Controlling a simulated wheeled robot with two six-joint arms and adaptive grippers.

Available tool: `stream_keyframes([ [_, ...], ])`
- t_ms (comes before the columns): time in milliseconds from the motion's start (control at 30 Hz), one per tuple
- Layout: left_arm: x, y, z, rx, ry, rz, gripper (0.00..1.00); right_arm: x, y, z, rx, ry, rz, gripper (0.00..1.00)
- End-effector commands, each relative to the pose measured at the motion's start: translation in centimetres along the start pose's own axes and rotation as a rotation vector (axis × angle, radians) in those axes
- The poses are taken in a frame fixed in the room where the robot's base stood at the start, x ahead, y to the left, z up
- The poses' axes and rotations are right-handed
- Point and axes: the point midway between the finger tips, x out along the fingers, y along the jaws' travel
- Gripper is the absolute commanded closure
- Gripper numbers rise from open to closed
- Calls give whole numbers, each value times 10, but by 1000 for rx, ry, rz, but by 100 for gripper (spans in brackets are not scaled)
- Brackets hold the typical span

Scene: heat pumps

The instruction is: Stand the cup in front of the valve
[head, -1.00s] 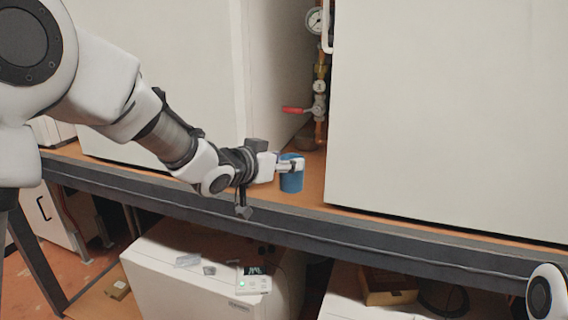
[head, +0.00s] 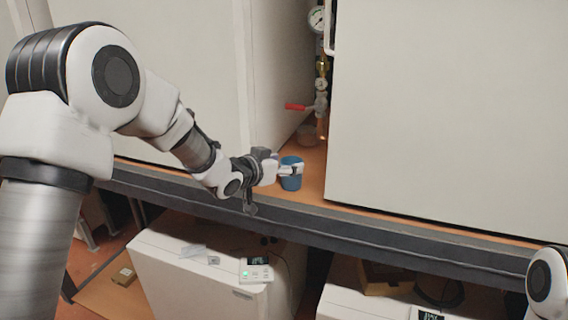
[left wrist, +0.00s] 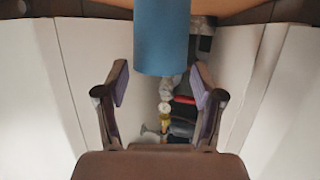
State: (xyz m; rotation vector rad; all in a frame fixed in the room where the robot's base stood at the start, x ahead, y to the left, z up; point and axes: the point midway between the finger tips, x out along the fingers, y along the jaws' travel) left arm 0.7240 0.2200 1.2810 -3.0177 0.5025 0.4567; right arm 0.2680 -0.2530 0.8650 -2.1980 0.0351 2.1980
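The blue cup (head: 291,181) stands upright on the brown shelf, near its front edge, in the gap between two large white units. The valve with a red handle (head: 297,107) is on the copper pipe behind it. My left gripper (head: 292,169) is at the cup, with its fingers beside the cup's upper part. The left wrist view is upside down. There the cup (left wrist: 161,35) shows between the fingertips of my left gripper (left wrist: 161,82), with a narrow gap on each side. My right gripper is out of view.
A white unit (head: 430,110) stands right of the gap and another (head: 190,80) left. A pressure gauge (head: 317,18) is above the valve. The shelf's dark front beam (head: 330,230) runs below the cup.

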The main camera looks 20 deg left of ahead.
Motion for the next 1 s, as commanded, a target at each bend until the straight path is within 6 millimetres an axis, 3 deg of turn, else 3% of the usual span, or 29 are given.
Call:
stream_keyframes([
  [367, -2, 0, -6, 0, 1, 0, 20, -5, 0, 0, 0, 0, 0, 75],
  [433, -9, 0, -2, -1, 1, -1, 20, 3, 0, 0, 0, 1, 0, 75],
  [800, -98, 0, -2, -3, 5, 0, 20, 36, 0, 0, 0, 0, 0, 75],
  [1000, -121, 0, -3, -1, 2, 0, 20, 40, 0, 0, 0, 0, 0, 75],
])
